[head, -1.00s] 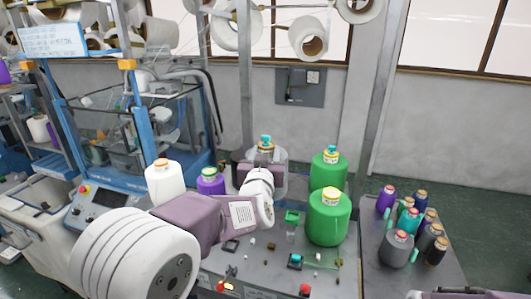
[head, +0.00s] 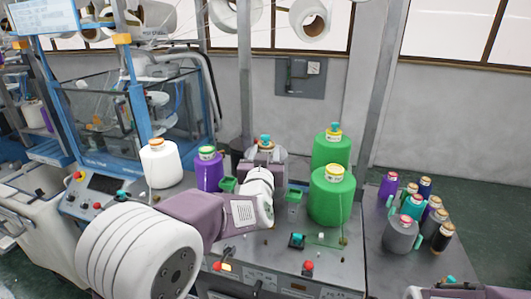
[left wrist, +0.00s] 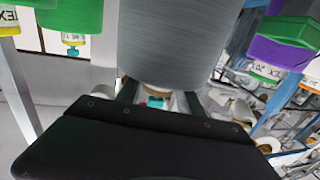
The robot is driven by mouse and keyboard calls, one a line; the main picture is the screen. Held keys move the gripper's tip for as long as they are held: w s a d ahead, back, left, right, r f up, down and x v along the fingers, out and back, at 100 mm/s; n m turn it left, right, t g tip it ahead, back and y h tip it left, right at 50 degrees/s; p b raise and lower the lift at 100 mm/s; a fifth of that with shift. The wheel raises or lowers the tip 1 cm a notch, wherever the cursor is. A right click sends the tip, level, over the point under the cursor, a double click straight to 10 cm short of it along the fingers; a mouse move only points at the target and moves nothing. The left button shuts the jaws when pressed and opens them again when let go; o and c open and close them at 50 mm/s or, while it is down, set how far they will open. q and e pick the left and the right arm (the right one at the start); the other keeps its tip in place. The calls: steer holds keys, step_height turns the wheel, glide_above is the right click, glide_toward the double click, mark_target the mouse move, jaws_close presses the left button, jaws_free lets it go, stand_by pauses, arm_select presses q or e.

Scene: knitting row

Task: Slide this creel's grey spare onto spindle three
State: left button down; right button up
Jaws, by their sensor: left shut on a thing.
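My left gripper (head: 263,163) is shut on a grey cone (head: 281,155) over the middle of the creel table (head: 270,250). In the head view my gripper and wrist cover most of the cone; its orange top and a teal piece on it show. In the left wrist view, which appears upside down, the cone (left wrist: 175,40) fills the upper middle, between the fingers (left wrist: 160,98). The cone looks upright. Its lower end and spindle three are hidden, so I cannot tell whether it is around the spindle or seated. My right gripper is out of view.
Two green cones (head: 331,197) stand close on the right of the held cone. A purple cone (head: 208,175) and a white cone (head: 161,168) stand on its left. Several spare cones, one grey (head: 400,237), stand on a side table (head: 390,280). A metal post (head: 246,80) rises behind.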

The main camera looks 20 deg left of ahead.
arm_select(q)
step_height(320, 180, down, 4)
steer(key=b, duration=0.3)
steer(key=shift+r, duration=0.1)
steer(key=c, duration=0.7)
jaws_free()
steer(key=shift+o, duration=0.2)
steer(key=shift+s, duration=0.1)
steer(key=s+d+b, duration=0.1)
steer(key=s+b, duration=0.1)
steer(key=s, duration=0.7)
steer(key=shift+d, duration=0.2)
